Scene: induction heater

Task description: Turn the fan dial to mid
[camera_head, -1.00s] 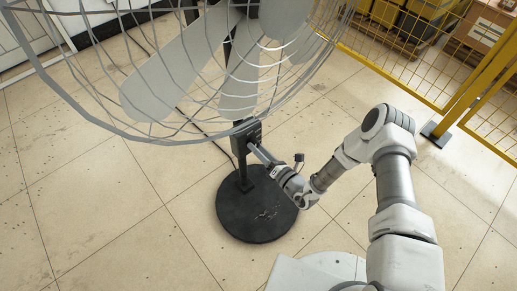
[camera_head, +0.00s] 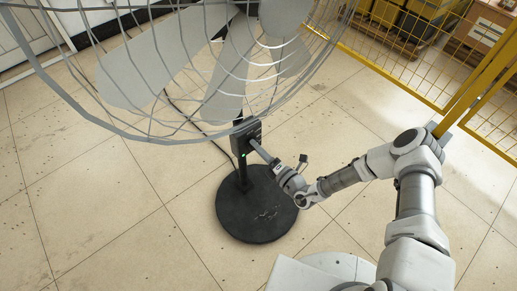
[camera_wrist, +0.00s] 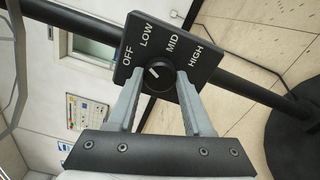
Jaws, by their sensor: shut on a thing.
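The fan (camera_head: 205,65) is a large grey cage fan on a black post. Its black control box (camera_head: 246,137) is on the post, with a small green light lit. In the wrist view the control panel (camera_wrist: 150,58) reads OFF, LOW, MID, HIGH. The round black dial (camera_wrist: 159,76) has a white mark that points up-left, seemingly between OFF and LOW and not at MID. My gripper (camera_wrist: 160,82) is shut on the dial, one finger on each side. In the head view my gripper (camera_head: 262,152) reaches the box from the right.
The fan's round black base (camera_head: 256,218) stands on the tiled floor. The wire cage overhangs the box. A yellow mesh fence (camera_head: 400,45) stands at the back right. The floor left of the fan is clear.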

